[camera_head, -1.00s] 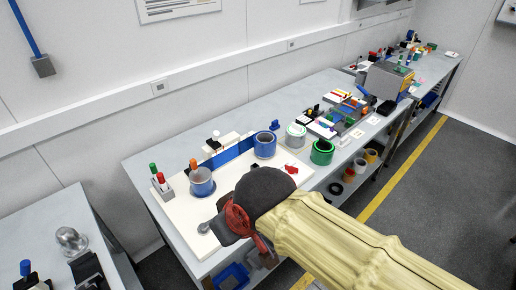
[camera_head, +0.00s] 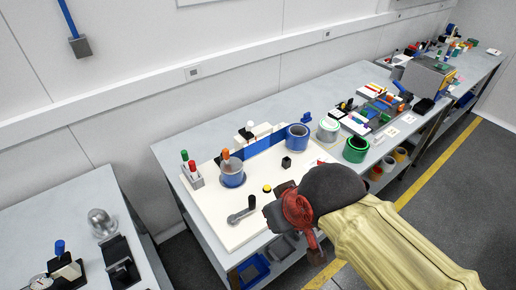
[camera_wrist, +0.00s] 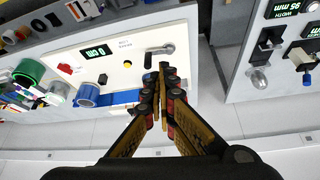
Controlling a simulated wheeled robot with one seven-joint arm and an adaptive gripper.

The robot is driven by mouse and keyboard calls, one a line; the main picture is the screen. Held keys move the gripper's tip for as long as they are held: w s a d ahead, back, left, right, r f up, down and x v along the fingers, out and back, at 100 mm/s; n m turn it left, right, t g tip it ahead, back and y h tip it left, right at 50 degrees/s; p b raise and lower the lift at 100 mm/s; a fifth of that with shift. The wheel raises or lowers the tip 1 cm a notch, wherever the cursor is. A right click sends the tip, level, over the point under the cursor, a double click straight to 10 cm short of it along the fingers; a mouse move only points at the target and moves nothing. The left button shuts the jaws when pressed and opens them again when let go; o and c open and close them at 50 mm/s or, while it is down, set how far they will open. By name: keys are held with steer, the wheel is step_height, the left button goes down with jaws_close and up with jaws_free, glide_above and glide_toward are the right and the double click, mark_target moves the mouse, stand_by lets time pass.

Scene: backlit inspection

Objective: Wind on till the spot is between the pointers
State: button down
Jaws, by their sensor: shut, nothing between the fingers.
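A white board (camera_head: 212,205) carries a grey crank (camera_head: 240,211), which also shows in the wrist view (camera_wrist: 160,50). A blue band (camera_head: 262,144) runs between a left reel (camera_head: 232,176) with an orange knob and a right blue reel (camera_head: 298,137). I cannot make out a spot or pointers on the band. A display (camera_wrist: 96,52) on the board has green characters, seemingly "0 CM". My gripper (camera_wrist: 161,72) is shut and empty, its fingertips appearing just below the crank in the wrist view, apparently not gripping it.
A yellow button (camera_head: 267,188) and small black box (camera_head: 287,161) sit on the board. A holder with red and green pegs (camera_head: 192,171) stands left. A green roll (camera_head: 355,149) and several items crowd the bench to the right. Another bench (camera_head: 75,225) stands left.

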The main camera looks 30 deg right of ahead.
steer(key=shift+s, duration=0.2)
steer(key=shift+s, duration=0.15)
steer(key=shift+s, duration=0.55)
steer(key=shift+s, duration=0.15)
steer(key=shift+s, duration=0.6)
steer(key=c, duration=2.5)
jaws_free()
steer(key=o, duration=1)
steer(key=shift+c, duration=0.2)
